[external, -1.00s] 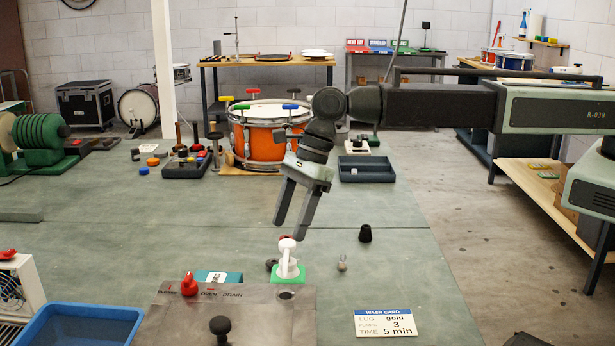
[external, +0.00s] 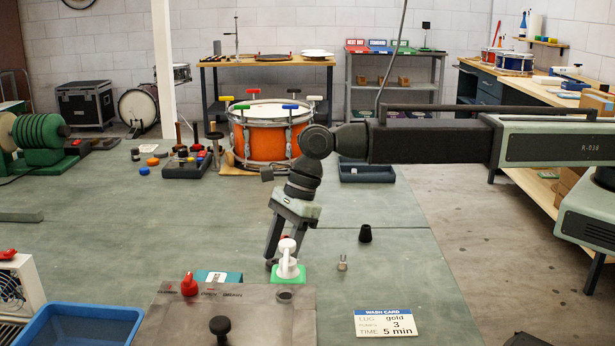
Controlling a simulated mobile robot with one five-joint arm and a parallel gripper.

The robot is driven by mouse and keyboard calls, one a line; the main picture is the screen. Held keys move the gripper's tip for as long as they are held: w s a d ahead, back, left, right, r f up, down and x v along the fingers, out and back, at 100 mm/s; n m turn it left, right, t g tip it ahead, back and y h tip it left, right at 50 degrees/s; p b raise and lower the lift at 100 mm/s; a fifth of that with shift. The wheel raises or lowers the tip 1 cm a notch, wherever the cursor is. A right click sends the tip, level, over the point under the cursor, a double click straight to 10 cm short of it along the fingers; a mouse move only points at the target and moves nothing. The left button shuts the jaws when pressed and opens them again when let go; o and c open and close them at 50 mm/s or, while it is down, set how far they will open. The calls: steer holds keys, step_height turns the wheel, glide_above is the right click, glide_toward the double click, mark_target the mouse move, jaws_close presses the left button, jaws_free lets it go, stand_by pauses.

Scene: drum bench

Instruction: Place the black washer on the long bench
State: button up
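Which surface is the long bench is not marked in the view.
A black cone (external: 365,234) and a small metal piece (external: 342,263) stand to the right. A metal panel with knobs (external: 240,325), a blue tray (external: 75,325) and a wash card (external: 386,323) are in front. The orange drum (external: 263,146) stands behind.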

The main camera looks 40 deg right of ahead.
mark_target(271, 263)
jaws_close()
steer(key=shift+r, duration=0.1)
steer(key=shift+r+p, duration=0.25)
steer(key=shift+p, duration=0.1)
step_height(271, 263, up, 3)
steer(key=p, duration=0.3)
steer(key=s+d, duration=0.3)
steer(key=d, duration=0.1)
steer(key=s+d+r+p, duration=0.1)
steer(key=s+d, duration=0.6)
steer(key=d, duration=0.1)
steer(key=shift+s+d+r, duration=0.1)
steer(key=shift+s+r, duration=0.05)
steer(key=shift+s, duration=0.05)
